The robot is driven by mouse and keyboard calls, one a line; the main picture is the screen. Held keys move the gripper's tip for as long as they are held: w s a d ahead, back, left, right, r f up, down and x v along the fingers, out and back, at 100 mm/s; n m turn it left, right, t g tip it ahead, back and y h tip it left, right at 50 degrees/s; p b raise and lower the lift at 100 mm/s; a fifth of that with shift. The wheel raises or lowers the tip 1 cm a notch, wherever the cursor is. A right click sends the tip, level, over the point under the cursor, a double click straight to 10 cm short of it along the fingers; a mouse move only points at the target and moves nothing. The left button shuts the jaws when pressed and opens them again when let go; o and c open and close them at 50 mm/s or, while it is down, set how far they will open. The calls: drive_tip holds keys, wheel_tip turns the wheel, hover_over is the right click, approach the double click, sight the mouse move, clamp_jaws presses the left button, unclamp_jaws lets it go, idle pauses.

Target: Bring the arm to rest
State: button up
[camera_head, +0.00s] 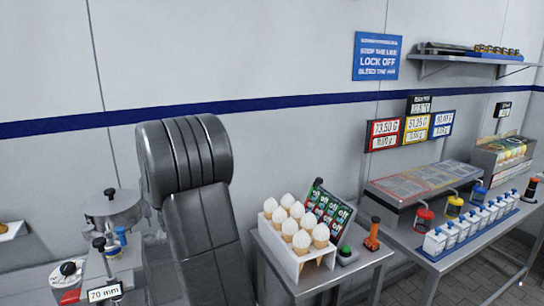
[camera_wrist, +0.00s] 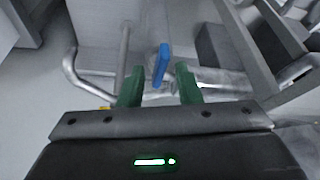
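My gripper (camera_wrist: 158,76) shows in the wrist view with its two green fingers apart and nothing held between them. A blue handle-like piece (camera_wrist: 161,63) appears between the fingertips in that view, seemingly beyond them on metal piping. My dark arm (camera_head: 205,230) stands raised left of centre in the head view, with a thick rounded joint at its top. The gripper itself is not visible in the head view.
A bench with white cups (camera_head: 467,225) is at the right. A machine with a round metal top (camera_head: 112,208) is at the left. A wall shelf (camera_head: 470,59) hangs upper right.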

drive_tip(key=shift+d+r+n+g+y+p, duration=0.1)
drive_tip(key=shift+n+g+y+p, duration=0.3)
drive_tip(key=shift+n, duration=0.55)
drive_tip(key=shift+n+g+y+p, duration=0.15)
drive_tip(key=shift+n+p, duration=0.3)
drive_tip(key=shift+n, duration=0.5)
drive_tip(key=b+v, duration=0.3)
drive_tip(key=v, duration=1)
drive_tip(key=shift+r, duration=0.35)
drive_tip(key=shift+d, duration=0.15)
